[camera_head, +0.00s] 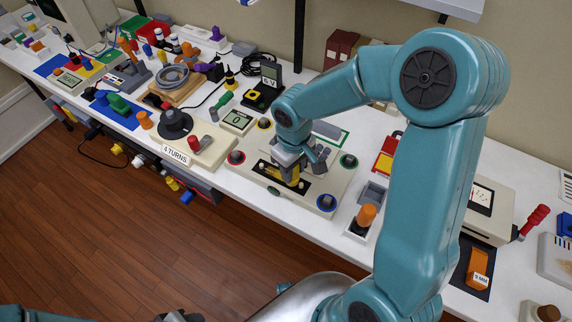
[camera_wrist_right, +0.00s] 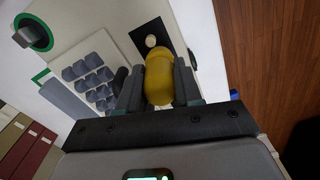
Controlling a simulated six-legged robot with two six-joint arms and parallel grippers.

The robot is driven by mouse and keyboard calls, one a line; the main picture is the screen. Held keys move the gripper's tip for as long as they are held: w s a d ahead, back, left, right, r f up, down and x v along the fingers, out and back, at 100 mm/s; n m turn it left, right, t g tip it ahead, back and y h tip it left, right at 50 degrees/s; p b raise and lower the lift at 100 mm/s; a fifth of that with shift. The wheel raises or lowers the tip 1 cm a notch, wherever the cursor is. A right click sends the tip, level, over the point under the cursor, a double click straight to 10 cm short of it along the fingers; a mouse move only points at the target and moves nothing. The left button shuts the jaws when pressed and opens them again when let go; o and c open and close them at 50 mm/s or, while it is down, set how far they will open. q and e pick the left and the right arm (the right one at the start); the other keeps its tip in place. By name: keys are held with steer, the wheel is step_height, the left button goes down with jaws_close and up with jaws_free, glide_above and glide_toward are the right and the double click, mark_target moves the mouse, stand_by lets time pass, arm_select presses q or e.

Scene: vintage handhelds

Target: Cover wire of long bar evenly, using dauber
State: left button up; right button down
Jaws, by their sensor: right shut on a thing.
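My right gripper (camera_head: 290,178) is over the cream board (camera_head: 244,172) with coloured rings at its corners. It is shut on a rounded yellow handle (camera_wrist_right: 158,78), which shows between the fingers in the right wrist view. The handle's lower end is hidden, so I cannot tell if it is the dauber or touches the board. A long black strip (camera_head: 305,196) on the board lies under the gripper; I cannot make out a wire on it. A dark part at the bottom edge of the head view may be my left gripper (camera_head: 180,316); its jaws are not clear.
An orange-topped thing (camera_head: 366,214) stands in a holder right of the board, near a grey tray (camera_head: 373,193). A winder marked 4 TURNS (camera_head: 176,124) stands to the left. Grey keys (camera_wrist_right: 90,78) lie close beside the right fingers. The wooden floor in front is clear.

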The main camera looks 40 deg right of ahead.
steer(key=shift+w, duration=0.1)
steer(key=shift+w+a, duration=0.3)
steer(key=shift+w, duration=0.4)
steer(key=shift+w+a, duration=0.25)
steer(key=shift+w, duration=0.5)
steer(key=shift+w+a, duration=0.1)
steer(key=shift+w+a+p, duration=0.15)
steer(key=shift+w+a, duration=0.15)
steer(key=shift+w, duration=0.45)
steer(key=shift+w+a+p, duration=0.15)
steer(key=shift+w+a, duration=0.15)
steer(key=shift+w, duration=0.4)
steer(key=shift+r, duration=0.1)
steer(key=shift+s, duration=0.1)
